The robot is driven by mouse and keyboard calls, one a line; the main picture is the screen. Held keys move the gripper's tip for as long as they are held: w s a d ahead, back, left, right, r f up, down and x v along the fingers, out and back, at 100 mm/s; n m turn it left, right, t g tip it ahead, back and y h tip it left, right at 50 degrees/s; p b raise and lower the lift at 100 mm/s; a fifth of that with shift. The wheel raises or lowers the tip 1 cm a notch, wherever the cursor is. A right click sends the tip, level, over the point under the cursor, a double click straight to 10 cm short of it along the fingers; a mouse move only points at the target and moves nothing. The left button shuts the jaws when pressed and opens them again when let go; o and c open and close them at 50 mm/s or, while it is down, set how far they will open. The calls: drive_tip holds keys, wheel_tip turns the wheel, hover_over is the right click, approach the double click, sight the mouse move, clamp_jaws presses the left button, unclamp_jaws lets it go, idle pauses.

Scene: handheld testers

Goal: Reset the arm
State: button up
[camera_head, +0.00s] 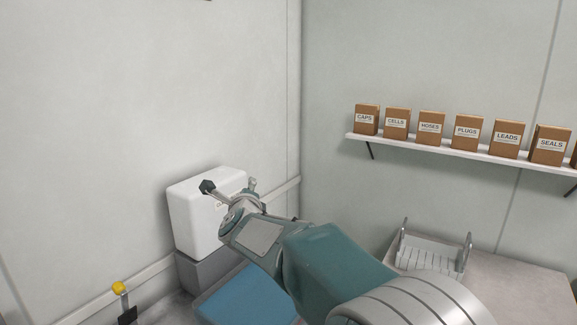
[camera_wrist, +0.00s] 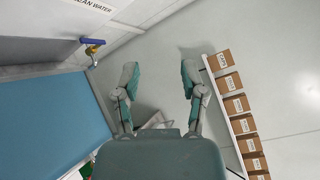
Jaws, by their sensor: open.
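My gripper (camera_head: 230,187) is raised at the far end of my teal and grey arm, in front of the white container in the head view. In the wrist view its two fingers (camera_wrist: 159,72) are spread apart with nothing between them. Pale wall shows beyond the fingers. My forearm hides part of the worktop and of the blue surface below it in the head view.
A white container (camera_head: 185,220) stands by the left wall; the wrist view shows its blue-handled tap (camera_wrist: 92,42). A blue surface (camera_head: 240,297) lies below. A shelf (camera_head: 420,146) carries several labelled boxes. A wire rack (camera_head: 430,255) stands right. A yellow-topped item (camera_head: 118,288) is lower left.

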drive_tip(key=s+d+n+g+y, duration=0.2)
drive_tip(key=s+d+n+g, duration=0.3)
drive_tip(key=s+d+n, duration=0.85)
drive_tip(key=s+d+f+n+g+h, duration=0.1)
drive_tip(key=s+d+f+n+g, duration=0.1)
drive_tip(key=s, duration=0.7)
drive_tip(key=s+d+f+n+g+h, duration=0.1)
drive_tip(key=s+d+f+n+g, duration=0.1)
drive_tip(key=s+d+f+n, duration=0.2)
drive_tip(key=s+d+f+n+g+h, duration=0.1)
drive_tip(key=s+d+f, duration=0.5)
drive_tip(key=s, duration=0.7)
drive_tip(key=shift+s+n+g+h, duration=0.4)
drive_tip(key=shift+n+g, duration=0.5)
drive_tip(key=shift+n, duration=0.25)
drive_tip(key=shift+w+a, duration=0.1)
